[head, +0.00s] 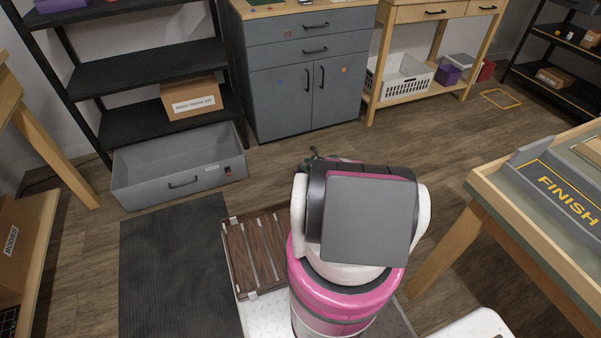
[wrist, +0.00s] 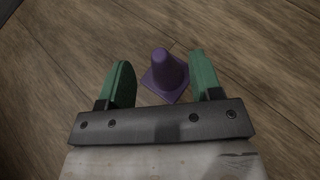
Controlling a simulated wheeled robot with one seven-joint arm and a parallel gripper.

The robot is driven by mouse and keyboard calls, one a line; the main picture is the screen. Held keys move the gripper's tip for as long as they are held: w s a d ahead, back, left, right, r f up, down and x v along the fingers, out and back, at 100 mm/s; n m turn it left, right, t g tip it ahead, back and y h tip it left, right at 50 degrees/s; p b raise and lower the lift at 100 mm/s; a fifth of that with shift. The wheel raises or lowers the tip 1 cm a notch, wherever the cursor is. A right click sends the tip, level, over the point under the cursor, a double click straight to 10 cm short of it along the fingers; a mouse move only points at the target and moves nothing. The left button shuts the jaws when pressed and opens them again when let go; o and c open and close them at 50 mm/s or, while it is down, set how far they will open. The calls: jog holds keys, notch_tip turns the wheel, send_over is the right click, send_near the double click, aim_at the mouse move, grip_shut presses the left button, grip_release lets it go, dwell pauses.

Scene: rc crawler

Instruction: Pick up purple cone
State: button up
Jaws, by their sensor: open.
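The purple cone (wrist: 167,72) stands upright on the wooden floor in the wrist view, on a square purple base. My gripper (wrist: 161,80) is open, with one green finger on each side of the cone in the picture. The cone appears beyond and between the fingertips, closer to the right finger. No contact with it shows. In the head view my arm hides the cone and most of the gripper.
A grey open drawer bin (head: 180,172) sits on the floor below the black shelf (head: 150,67). A grey cabinet (head: 270,62) stands behind my arm. The FINISH table (head: 480,186) is at right. A dark mat (head: 180,270) lies at left.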

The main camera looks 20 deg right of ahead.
jog(key=x, duration=0.5)
jog(key=shift+w, duration=0.1)
jog(key=shift+a, duration=0.1)
jog(key=c, duration=1)
